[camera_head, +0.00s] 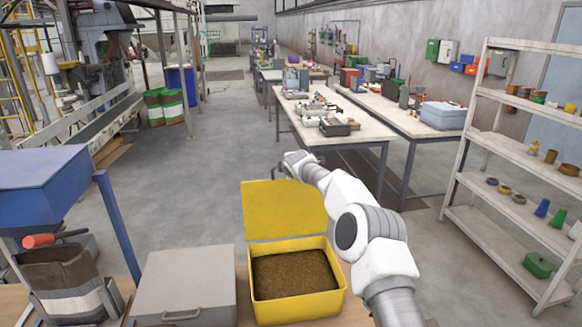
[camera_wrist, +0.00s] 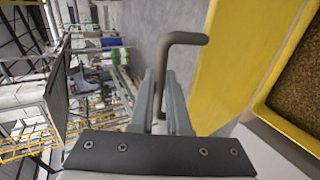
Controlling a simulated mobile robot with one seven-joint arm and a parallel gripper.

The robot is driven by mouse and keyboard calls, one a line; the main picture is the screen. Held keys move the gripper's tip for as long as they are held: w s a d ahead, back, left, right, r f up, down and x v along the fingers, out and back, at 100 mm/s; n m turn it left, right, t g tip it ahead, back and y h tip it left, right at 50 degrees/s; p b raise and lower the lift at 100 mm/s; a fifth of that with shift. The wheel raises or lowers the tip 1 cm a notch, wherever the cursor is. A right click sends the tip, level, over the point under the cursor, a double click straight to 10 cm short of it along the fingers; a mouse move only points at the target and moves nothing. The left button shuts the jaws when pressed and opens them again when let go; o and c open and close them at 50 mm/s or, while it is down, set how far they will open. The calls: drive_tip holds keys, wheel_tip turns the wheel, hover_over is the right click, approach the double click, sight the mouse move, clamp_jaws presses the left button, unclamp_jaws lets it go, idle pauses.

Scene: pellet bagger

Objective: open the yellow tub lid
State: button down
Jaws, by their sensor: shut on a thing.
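The yellow tub (camera_head: 341,296) stands on the bench at the front middle, full of brown granular material (camera_head: 293,274). Its yellow lid (camera_head: 284,212) is raised open at the far side of the tub, with its inner face showing. My gripper (camera_wrist: 162,76) is shut on the dark bent lid handle (camera_wrist: 186,38) in the wrist view, where the lid (camera_wrist: 228,62) and the tub's contents (camera_wrist: 300,78) show at the right.
A grey box (camera_head: 184,283) with a front handle stands left of the tub. A blue machine part (camera_head: 45,185) and a blue post (camera_head: 118,228) are farther left. A worktable (camera_head: 330,133) with tools and a shelf rack (camera_head: 520,170) stand beyond. Open floor lies behind the lid.

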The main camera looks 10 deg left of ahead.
drive_tip(key=shift+w+a, duration=0.2)
drive_tip(key=shift+w, duration=0.45)
drive_tip(key=c, duration=0.9)
unclamp_jaws()
